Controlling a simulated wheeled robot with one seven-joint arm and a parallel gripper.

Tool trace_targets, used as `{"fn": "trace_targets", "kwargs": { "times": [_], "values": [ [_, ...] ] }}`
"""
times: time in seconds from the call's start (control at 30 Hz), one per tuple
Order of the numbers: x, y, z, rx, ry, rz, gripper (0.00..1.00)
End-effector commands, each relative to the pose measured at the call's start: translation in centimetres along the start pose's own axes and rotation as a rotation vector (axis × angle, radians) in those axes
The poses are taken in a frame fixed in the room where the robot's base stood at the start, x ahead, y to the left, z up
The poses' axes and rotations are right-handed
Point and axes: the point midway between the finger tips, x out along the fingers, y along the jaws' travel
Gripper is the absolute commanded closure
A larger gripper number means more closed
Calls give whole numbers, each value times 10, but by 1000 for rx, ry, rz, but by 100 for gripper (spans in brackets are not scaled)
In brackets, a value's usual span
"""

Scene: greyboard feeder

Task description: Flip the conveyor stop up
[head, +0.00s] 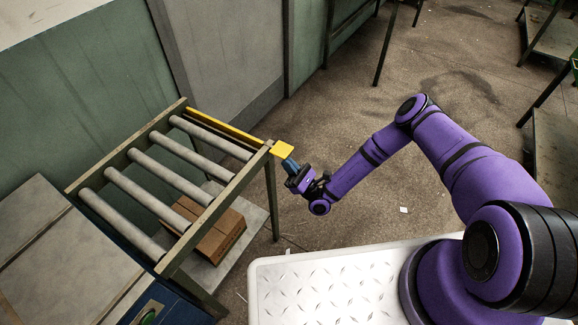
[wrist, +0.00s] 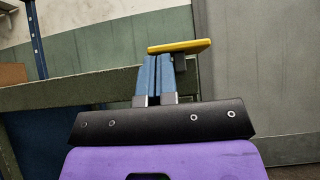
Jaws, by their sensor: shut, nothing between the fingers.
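The conveyor stop is a yellow bar (head: 224,127) lying along the far end of the roller conveyor (head: 225,194) in the head view. Its wide yellow tab (head: 283,149) sticks out past the conveyor's near side rail. In the wrist view the tab (wrist: 180,46) shows edge-on above the fingertips. My gripper (head: 290,164) is shut and empty, its blue fingers just beside and below the tab. In the wrist view the two fingers (wrist: 157,62) are together, with tips close under the tab. I cannot tell whether they touch it.
Cardboard boxes (head: 218,235) sit on a shelf under the rollers. A blue cabinet with a green button (head: 149,317) stands at the lower left. A green and grey wall (head: 100,75) runs behind the conveyor. The floor (head: 330,130) right of the conveyor is open.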

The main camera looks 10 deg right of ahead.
Motion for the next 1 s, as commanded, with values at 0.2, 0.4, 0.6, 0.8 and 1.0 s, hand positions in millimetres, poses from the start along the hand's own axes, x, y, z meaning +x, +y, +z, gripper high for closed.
{"fn": "trace_targets", "kwargs": {
  "times": [0.2, 0.4, 0.6, 0.8, 1.0],
  "values": [
    [2, 0, 2, 0, 0, -1, 100],
    [27, -1, 27, 2, -2, -2, 100],
    [40, 0, 40, 2, -1, 0, 100],
    [42, 0, 40, 2, -5, 0, 100],
    [40, -1, 39, 2, -8, -1, 100]
  ]
}}
